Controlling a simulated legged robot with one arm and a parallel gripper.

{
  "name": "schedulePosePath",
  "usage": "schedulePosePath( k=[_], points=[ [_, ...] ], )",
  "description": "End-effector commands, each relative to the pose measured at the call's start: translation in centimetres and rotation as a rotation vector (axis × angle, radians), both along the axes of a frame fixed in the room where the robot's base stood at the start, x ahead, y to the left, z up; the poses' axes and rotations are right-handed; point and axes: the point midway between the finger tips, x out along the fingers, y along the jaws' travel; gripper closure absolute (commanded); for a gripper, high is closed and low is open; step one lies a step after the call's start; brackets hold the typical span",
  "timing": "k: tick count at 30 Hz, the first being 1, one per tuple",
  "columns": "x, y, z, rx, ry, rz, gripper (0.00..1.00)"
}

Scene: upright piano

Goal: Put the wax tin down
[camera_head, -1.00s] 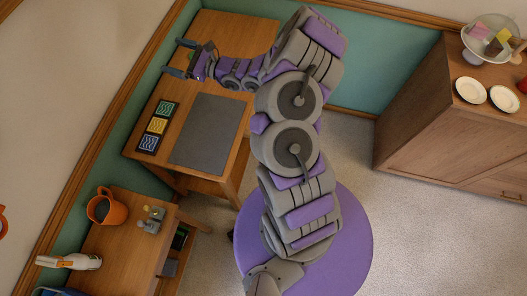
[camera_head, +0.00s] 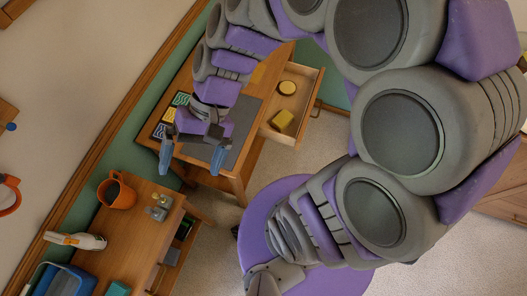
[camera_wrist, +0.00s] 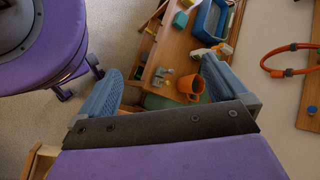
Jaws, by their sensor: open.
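A small round yellow thing with a dark rim, which looks like the wax tin (camera_head: 287,87), lies in the open drawer (camera_head: 310,98) of the desk. A yellow block (camera_head: 283,120) lies in the same drawer, nearer its front. My gripper (camera_head: 192,158) hangs open and empty in front of the near edge of the desk (camera_head: 262,75), well apart from the tin. In the wrist view my gripper (camera_wrist: 163,78) also shows spread fingers with nothing between them. The tin is not seen in the wrist view.
A dark mat (camera_head: 240,122) and several patterned tiles (camera_head: 168,115) are on the desk. A nearer table (camera_head: 130,235) holds an orange mug (camera_head: 117,192), small grey items (camera_head: 157,207), a white bottle (camera_head: 75,240) and a blue bin (camera_head: 62,280). A teal wall runs behind.

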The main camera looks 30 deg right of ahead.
Motion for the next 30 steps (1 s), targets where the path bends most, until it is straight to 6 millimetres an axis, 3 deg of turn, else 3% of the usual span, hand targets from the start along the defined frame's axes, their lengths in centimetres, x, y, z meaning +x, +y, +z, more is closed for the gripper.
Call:
schedulePosePath(
  k=[6,13,18,30],
  points=[
    [-4.4,-7.3,-1.1,-0.336,-0.154,0.133,0.00],
    [-6.6,-13.4,-0.8,-0.572,-0.239,0.185,0.00],
    [-7.1,-14.8,-0.6,-0.626,-0.257,0.194,0.00],
    [-7.1,-14.8,-0.9,-0.625,-0.254,0.194,0.00]
  ],
)
